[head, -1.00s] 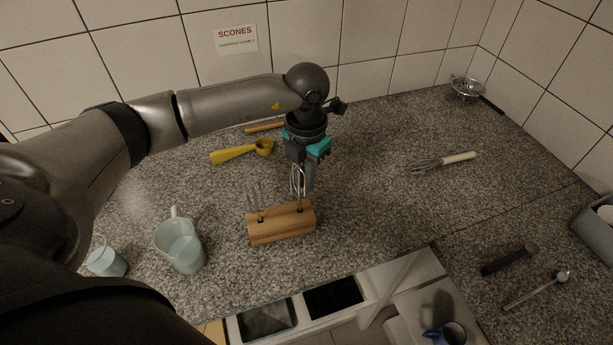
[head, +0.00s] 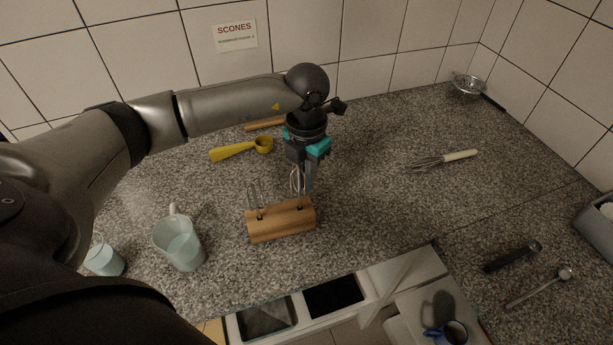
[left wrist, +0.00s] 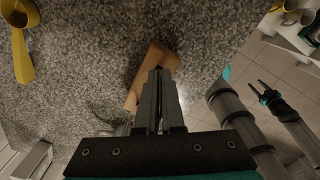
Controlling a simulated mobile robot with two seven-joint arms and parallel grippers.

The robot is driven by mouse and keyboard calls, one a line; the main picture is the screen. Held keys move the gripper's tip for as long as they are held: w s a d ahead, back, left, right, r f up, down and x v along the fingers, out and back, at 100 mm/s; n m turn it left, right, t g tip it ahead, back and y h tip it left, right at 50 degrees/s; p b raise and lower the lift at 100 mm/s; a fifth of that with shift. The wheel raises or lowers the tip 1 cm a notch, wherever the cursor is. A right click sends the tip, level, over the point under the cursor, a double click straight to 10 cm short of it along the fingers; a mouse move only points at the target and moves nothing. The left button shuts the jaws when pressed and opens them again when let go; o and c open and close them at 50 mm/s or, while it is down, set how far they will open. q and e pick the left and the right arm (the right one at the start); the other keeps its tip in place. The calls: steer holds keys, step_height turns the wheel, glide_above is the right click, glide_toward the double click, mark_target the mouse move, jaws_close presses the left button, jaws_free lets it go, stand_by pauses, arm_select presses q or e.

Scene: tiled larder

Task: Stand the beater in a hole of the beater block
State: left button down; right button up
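The beater block (head: 282,224) is a wooden bar on the granite counter. One wire beater (head: 253,194) stands upright at its left end, loops up. My left gripper (head: 308,186) points down over the block's right end. Its fingers look shut on a second wire beater (head: 296,181), whose loops show beside them. This beater's dark lower end is at the block's top; I cannot tell how deep it sits in the hole. In the left wrist view the fingers (left wrist: 161,80) are close together over the block (left wrist: 134,97) and hide the held beater.
A glass jug (head: 180,243) and a cup (head: 104,260) stand left of the block. A yellow scoop (head: 235,150) lies behind it. A whisk (head: 445,161) and a strainer (head: 469,85) lie to the right.

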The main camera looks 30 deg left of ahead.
arm_select(q)
steer(key=shift+f+b, duration=0.5)
steer(key=shift+f, duration=0.05)
stand_by(0.4)
stand_by(0.5)
steer(key=shift+c, duration=2.4)
jaws_free()
steer(key=shift+r+p, duration=2.2)
steer(key=shift+r, duration=0.85)
